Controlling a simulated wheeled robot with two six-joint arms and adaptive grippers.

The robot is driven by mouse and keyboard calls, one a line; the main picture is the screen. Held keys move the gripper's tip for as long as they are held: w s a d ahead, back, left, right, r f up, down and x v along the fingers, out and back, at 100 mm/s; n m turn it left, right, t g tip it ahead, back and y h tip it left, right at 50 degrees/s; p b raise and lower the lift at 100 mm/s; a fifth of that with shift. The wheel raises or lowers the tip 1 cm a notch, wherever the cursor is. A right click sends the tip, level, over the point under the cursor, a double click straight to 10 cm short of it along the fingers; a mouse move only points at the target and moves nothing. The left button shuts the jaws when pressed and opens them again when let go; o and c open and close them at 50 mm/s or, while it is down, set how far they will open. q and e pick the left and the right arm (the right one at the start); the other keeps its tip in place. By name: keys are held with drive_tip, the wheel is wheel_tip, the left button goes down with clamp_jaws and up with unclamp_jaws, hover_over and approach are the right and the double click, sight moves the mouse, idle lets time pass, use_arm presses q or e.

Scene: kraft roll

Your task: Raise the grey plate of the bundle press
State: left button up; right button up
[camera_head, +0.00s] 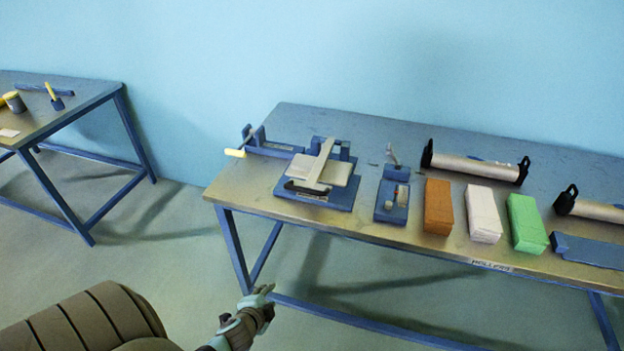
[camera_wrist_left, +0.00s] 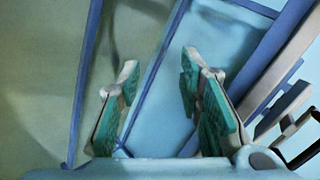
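The bundle press (camera_head: 340,199) stands on the left part of the workbench, on a blue base. Its grey plate (camera_head: 335,170) lies low and level over the base, with a pale bar (camera_head: 323,160) across it and a dark handle at the front. My left gripper (camera_head: 266,291) is below and in front of the bench edge, well apart from the press. In the left wrist view its two green-padded fingers (camera_wrist_left: 162,68) stand apart with nothing between them. My right gripper is not in view.
Another table (camera_head: 90,95) stands at left.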

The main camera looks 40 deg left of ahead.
use_arm(q)
drive_tip(key=w+r+m+t, duration=0.1)
drive_tip(key=w+r, duration=0.2)
drive_tip(key=r, duration=0.3)
drive_tip(key=w+r+m+t, duration=0.2)
drive_tip(key=w+r, duration=0.1)
drive_tip(key=r, duration=0.3)
drive_tip(key=m+t+y+p, duration=0.1)
drive_tip(key=m+t+p, duration=0.1)
drive_tip(key=t, duration=0.1)
approach(303, 191)
drive_tip(key=b+x, duration=0.2)
drive_tip(key=x, duration=0.8)
drive_tip(key=shift+w+a+f, duration=0.2)
drive_tip(key=shift+w, duration=0.1)
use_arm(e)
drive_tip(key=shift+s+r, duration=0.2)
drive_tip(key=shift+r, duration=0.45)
use_arm(q)
drive_tip(key=shift+c, duration=0.3)
clamp_jaws()
